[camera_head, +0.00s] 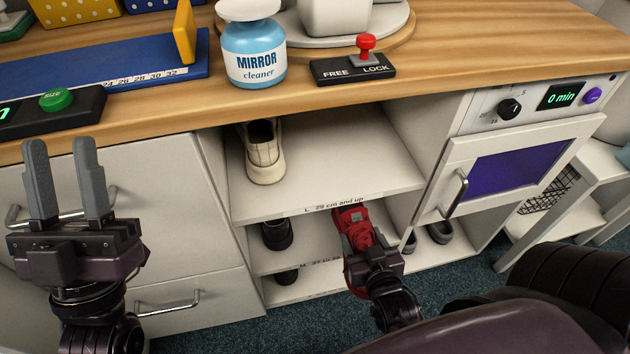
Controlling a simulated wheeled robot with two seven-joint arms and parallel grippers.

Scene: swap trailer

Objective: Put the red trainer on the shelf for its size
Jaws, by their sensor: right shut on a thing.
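The red trainer (353,222) is held in my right gripper (372,248), in front of the lower part of the open shelf unit. The gripper and wrist hide part of it. The shelf below (318,255) has a label starting with "M", partly unreadable, and bears a black shoe (277,235). Another dark shoe (286,277) stands at the bottom. My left gripper (63,165) is open and empty in front of the white drawers.
On the wooden counter are a blue measuring board (120,75) with a yellow slider, a green-button box (55,115), a mirror cleaner bottle (253,55) and a FREE/LOCK switch (352,68). An oven (515,165) is at right. Grey shoes (439,233) stand low, right of the trainer.

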